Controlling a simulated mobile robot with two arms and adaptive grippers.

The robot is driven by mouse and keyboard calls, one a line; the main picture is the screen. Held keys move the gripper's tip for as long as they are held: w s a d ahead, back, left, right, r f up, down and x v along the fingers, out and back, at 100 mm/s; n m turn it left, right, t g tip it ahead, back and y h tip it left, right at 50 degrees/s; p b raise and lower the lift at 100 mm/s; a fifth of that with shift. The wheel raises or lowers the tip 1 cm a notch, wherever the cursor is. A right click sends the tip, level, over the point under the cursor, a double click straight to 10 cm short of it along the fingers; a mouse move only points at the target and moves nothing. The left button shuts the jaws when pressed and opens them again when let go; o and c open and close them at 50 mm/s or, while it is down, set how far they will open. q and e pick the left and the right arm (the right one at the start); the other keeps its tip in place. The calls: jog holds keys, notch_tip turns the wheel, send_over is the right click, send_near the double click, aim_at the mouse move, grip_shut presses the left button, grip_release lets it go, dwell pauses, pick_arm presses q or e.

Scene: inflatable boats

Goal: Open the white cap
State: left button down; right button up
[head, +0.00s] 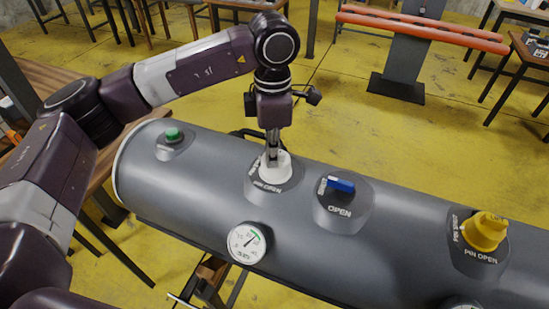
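The white cap (277,168) sits on a round raised base marked "PIN OPEN" on the grey inflatable tube (200,200). My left gripper (271,155) points down onto the white cap from above, its fingers at the top of the cap. The fingers look close together, and the view is too small to tell whether they grip the cap. My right gripper is not in view.
On the tube are a green button (173,134), a blue valve handle (341,184), a yellow cap (484,231) and a pressure gauge (247,243). A wooden table (60,80) stands behind at left. A stand with orange bars (425,27) is at the back right. Yellow floor is open behind the tube.

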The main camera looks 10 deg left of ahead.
pick_arm(q)
jog(key=shift+w+d+r, duration=0.1)
jog(key=shift+w+r, duration=0.2)
jog(key=shift+w, duration=0.2)
jog(key=shift+w+d+r, duration=0.1)
jog(key=shift+w+r, duration=0.15)
jog(key=shift+w, duration=0.2)
jog(key=shift+w+r, duration=0.1)
jog(key=shift+w+d+r, duration=0.1)
jog(key=shift+w+r, duration=0.15)
jog(key=shift+w, duration=0.15)
jog(key=shift+s, duration=0.1)
jog(key=shift+s+r+p, duration=0.5)
jog(key=shift+r+p, duration=0.05)
jog(key=shift+r, duration=0.25)
jog(key=shift+s+a+r+p, duration=0.15)
jog(key=shift+s+a+r, duration=0.1)
jog(key=shift+s+r, duration=0.65)
jog(key=shift+s+a+r+p, duration=0.15)
jog(key=shift+s+a+r, duration=0.1)
jog(key=shift+s+r, duration=0.6)
jog(key=shift+s+f, duration=0.15)
jog(key=shift+f, duration=0.05)
